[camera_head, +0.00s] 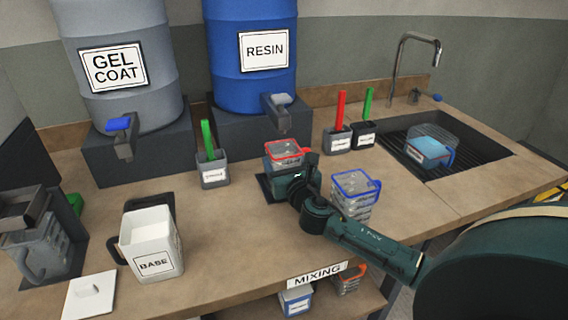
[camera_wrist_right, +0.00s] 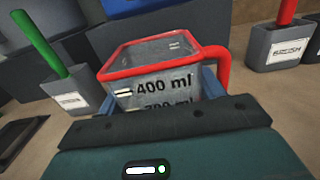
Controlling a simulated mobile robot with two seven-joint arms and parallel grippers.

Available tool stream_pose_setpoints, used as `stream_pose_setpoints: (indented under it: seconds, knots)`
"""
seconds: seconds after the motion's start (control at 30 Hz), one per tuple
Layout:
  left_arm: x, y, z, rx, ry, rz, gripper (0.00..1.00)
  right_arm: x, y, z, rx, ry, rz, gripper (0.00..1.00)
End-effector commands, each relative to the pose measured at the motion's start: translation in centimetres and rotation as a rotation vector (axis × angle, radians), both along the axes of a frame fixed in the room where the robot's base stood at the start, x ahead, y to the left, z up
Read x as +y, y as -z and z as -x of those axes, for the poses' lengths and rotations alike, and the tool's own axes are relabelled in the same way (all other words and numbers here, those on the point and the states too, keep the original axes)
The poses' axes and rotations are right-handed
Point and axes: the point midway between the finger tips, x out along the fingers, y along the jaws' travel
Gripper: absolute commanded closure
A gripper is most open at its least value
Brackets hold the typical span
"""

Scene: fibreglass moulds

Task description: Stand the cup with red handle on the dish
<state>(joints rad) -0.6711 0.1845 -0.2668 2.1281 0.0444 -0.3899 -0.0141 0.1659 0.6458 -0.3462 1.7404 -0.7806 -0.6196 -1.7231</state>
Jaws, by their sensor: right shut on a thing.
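The clear cup with red handle (camera_head: 284,149) is upright in front of the blue resin drum. In the right wrist view the cup (camera_wrist_right: 160,78) shows a red rim, a red handle on its right and a 400 ml mark. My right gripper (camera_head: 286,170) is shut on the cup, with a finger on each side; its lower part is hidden. A dark flat square piece (camera_head: 265,190), perhaps the dish, shows partly below the gripper. I cannot tell whether the cup touches it. My left gripper is not in view.
A blue-rimmed cup stack (camera_head: 356,190) stands close right of my gripper. A green-handled brush pot (camera_head: 214,174) is left, a red-handled one (camera_head: 337,139) right. The BASE jug (camera_head: 152,245) stands front left. The sink (camera_head: 475,155) is far right. The front middle counter is clear.

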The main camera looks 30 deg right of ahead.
Motion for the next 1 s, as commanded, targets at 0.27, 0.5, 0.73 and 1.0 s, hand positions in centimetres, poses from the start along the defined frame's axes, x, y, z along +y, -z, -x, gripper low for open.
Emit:
stream_pose_setpoints:
  seconds: [0.27,0.5,0.73,1.0]
  knots:
    - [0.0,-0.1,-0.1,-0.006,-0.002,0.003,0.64,0.0,0.3,0.0,0.0,0.0,0.001,0.32]
    - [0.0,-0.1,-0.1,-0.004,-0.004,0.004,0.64,0.0,0.2,0.0,0.0,0.0,0.001,0.24]
    - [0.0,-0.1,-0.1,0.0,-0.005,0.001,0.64,0.2,0.0,0.8,0.002,0.0,0.001,0.24]
    - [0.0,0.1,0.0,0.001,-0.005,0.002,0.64,1.5,0.1,6.2,0.003,-0.003,0.001,0.24]
